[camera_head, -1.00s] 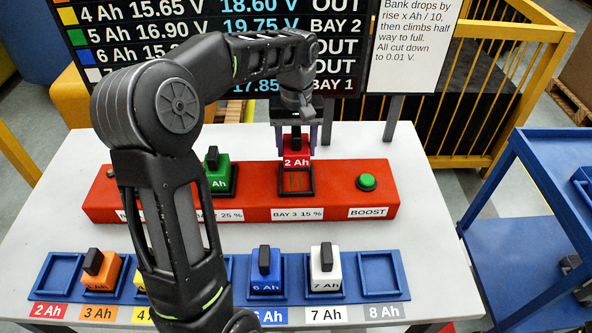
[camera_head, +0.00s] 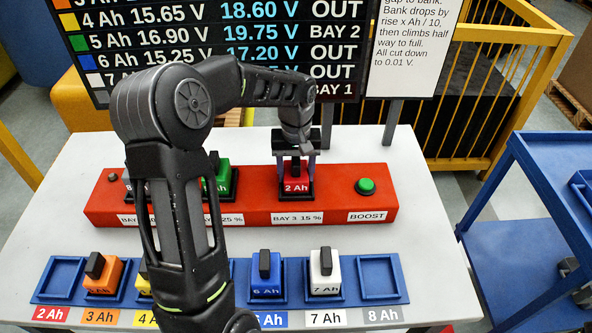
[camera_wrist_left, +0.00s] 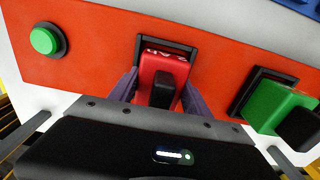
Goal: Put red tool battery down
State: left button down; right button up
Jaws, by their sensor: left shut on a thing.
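The red 2 Ah tool battery (camera_head: 295,183) sits at bay 3 of the red charging bank (camera_head: 343,208), upright, within the bay's dark frame. My left gripper (camera_head: 296,160) is shut on it from above. In the left wrist view the red battery (camera_wrist_left: 162,78) is between the two fingers of my left gripper (camera_wrist_left: 158,92), with its dark handle toward the camera. Whether it is fully seated cannot be told. My right gripper is not in view.
A green battery (camera_head: 222,180) stands in bay 2, left of the held one. The green boost button (camera_head: 365,186) is at the right. A blue rack (camera_head: 380,277) in front holds orange, yellow, blue and white batteries. A blue cart (camera_head: 515,240) stands right.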

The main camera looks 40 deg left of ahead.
pick_arm(q)
jog(key=shift+f, duration=0.1)
jog(key=shift+c, duration=2.4)
grip_release()
notch_tip(320, 180, up, 12)
jog(key=shift+r+b, duration=0.15)
jog(key=shift+b, duration=0.4)
